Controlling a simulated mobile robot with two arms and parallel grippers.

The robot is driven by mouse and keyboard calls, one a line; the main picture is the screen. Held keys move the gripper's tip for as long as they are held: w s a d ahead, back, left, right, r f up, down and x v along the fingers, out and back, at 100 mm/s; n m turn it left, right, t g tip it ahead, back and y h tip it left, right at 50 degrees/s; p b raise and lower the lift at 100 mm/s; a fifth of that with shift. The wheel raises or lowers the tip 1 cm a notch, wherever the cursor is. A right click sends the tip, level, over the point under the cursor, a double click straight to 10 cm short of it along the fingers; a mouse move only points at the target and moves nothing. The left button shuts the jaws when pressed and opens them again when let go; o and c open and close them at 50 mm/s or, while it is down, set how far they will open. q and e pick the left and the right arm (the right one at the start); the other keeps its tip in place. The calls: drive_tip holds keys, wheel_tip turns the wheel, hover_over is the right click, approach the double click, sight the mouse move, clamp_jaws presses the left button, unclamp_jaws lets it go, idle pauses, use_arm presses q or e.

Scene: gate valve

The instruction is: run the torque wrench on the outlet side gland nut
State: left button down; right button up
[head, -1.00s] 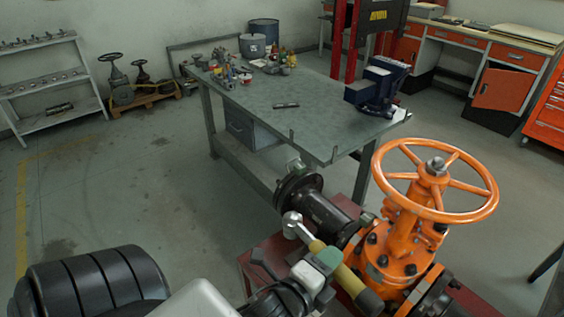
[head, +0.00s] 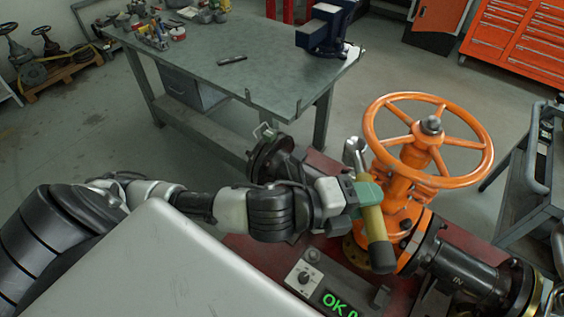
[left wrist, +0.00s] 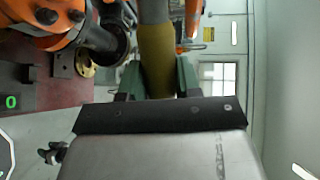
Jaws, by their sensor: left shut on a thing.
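The orange gate valve (head: 405,190) with its handwheel (head: 428,140) stands right of the middle in the head view. My left gripper (head: 368,194) is shut on the yellow handle of the torque wrench (head: 374,222), left of the valve body. The wrench's silver head (head: 354,152) points up and away, by the left side of the valve's yoke; I cannot tell whether it touches a nut. The black handle end (head: 381,256) points towards me. The left wrist view shows the yellow handle (left wrist: 156,58) between green jaws (left wrist: 130,78). The outlet side gland nut cannot be made out. My right gripper is not in view.
A black flanged pipe (head: 272,158) lies left of the valve and another pipe (head: 465,280) lies right. A box with a green "OK" display (head: 338,303) sits in front. A green-topped workbench (head: 240,75) stands behind, a grey cart (head: 530,170) right.

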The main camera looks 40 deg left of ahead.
use_arm(q)
drive_tip(key=s+a+f+m+g+h+p, duration=0.1)
drive_tip(key=s+a+m+g+h+p, duration=0.1)
drive_tip(key=a+m+g, duration=0.4)
drive_tip(key=s+a+m+g+h+p, duration=0.2)
drive_tip(key=a+m+g, duration=0.4)
drive_tip(key=g, duration=0.3)
drive_tip(key=shift+s+a+f+g+h+p, duration=0.35)
drive_tip(key=shift+s+a+h, duration=0.2)
drive_tip(key=shift+a, duration=0.3)
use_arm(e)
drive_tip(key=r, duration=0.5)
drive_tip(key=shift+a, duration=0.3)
use_arm(q)
drive_tip(key=shift+w+f, duration=0.1)
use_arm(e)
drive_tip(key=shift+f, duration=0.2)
